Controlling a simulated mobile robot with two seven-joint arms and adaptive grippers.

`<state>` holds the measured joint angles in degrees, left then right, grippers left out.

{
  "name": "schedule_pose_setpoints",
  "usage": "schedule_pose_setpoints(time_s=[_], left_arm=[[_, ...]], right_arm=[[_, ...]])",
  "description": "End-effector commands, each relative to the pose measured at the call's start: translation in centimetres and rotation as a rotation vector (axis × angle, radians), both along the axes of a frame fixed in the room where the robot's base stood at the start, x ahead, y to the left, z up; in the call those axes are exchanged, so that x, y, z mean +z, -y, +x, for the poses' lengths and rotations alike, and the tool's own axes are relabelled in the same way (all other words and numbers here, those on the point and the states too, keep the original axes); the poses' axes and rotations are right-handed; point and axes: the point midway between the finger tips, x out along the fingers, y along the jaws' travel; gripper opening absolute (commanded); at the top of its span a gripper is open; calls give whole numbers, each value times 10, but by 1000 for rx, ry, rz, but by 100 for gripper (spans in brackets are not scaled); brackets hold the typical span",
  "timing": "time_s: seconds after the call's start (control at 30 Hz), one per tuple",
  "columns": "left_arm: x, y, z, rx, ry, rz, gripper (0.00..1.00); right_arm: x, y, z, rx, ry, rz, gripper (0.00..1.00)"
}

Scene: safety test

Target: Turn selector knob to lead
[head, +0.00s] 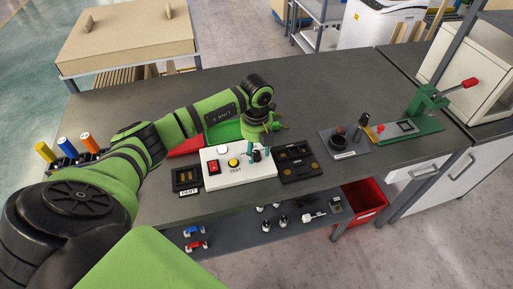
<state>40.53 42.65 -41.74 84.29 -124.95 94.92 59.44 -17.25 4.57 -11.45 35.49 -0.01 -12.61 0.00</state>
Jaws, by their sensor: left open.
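A white test box (222,179) sits on the dark bench near its front edge. It has a red switch (213,167), a yellow button (234,162) above the word TEST, and a pale round part (222,150). A small dark knob (257,156) shows at the box's right end; its pointing direction is too small to read. My left gripper (259,150) comes down from above at this knob, fingers open on either side of it. I cannot tell whether they touch it. My right gripper is not in view.
A black tray (187,190) marked PART lies left of the box, and a dark compartment tray (312,171) lies right. Red and green bins or mats show behind. The bench's back middle is clear.

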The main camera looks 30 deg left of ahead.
Motion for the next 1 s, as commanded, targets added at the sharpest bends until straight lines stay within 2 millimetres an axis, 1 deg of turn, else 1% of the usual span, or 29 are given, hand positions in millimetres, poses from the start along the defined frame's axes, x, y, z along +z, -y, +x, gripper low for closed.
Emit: schedule_pose_setpoints(time_s=[0.1, 0.13, 0.17, 0.2, 0.23, 0.67, 0.87, 1.0], left_arm=[[0, 0, 0, 0, 0, 0, 48], [0, 0, 0, 0, 0, 0, 40], [0, 0, 0, 0, 0, 0, 28], [0, 0, 0, 0, 0, 0, 12], [0, 0, 0, 0, 0, 0, 0], [0, -1, 1, -22, 4, 3, 0], [0, -2, 2, -109, 7, 4, 0], [0, -2, 3, -215, 10, 5, 0]], right_arm=[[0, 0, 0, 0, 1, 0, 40], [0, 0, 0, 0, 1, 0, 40], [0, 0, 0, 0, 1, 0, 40], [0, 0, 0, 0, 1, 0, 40], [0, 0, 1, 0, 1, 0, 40], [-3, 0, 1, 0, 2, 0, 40], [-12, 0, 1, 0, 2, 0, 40], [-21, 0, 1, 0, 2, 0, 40]])
